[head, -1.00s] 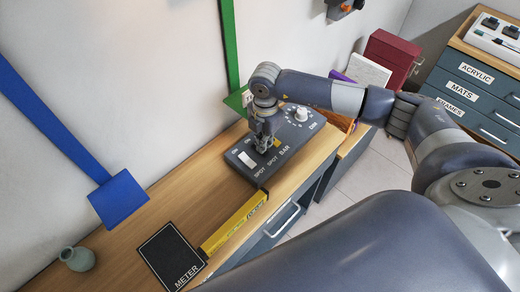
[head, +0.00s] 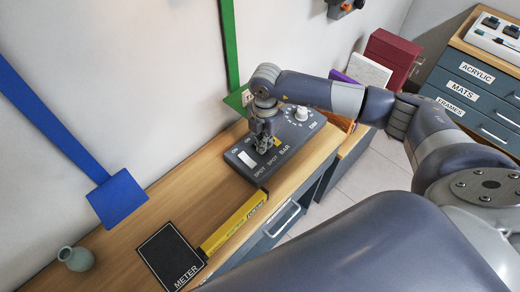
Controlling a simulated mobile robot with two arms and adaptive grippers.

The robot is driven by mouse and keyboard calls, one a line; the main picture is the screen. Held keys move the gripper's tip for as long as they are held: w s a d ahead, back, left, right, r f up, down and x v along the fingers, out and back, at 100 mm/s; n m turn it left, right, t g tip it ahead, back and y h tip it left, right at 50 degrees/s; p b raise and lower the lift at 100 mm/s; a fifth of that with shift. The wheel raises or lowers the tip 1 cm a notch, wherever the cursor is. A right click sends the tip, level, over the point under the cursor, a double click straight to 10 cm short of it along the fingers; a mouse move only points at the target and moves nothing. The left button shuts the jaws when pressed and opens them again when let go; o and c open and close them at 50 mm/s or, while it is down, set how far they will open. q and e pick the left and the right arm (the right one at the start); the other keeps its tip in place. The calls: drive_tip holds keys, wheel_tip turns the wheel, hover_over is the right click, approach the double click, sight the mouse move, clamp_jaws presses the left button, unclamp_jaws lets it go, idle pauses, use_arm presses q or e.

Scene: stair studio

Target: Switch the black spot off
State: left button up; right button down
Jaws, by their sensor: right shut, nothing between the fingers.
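A dark switch box (head: 243,172) lies on the wooden desk, lettered SPOT, SPOT, BAR and DIM. A white rocker switch (head: 247,160) shows at its left end. A yellow part (head: 277,142) shows beside my gripper, and a pale dimmer knob (head: 301,114) is at the right end. My right gripper (head: 264,150) points down over the middle of the box, shut and empty, with its tips at or very near the box top. It hides the middle switch, so I cannot tell the black spot's switch or its position. My left gripper is out of view.
A yellow level (head: 233,222) and a black METER mat (head: 172,257) lie left of the box. Blue (head: 118,198) and green (head: 231,60) pieces hang by the wall. Drawers (head: 470,95) stand at right.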

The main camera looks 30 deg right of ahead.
drive_tip(key=shift+f+b, duration=0.7)
drive_tip(key=shift+f, duration=0.25)
drive_tip(key=shift+r, duration=0.1)
drive_tip(key=shift+r+p, duration=2.6)
drive_tip(key=shift+r, duration=0.9)
drive_tip(key=shift+f, duration=0.1)
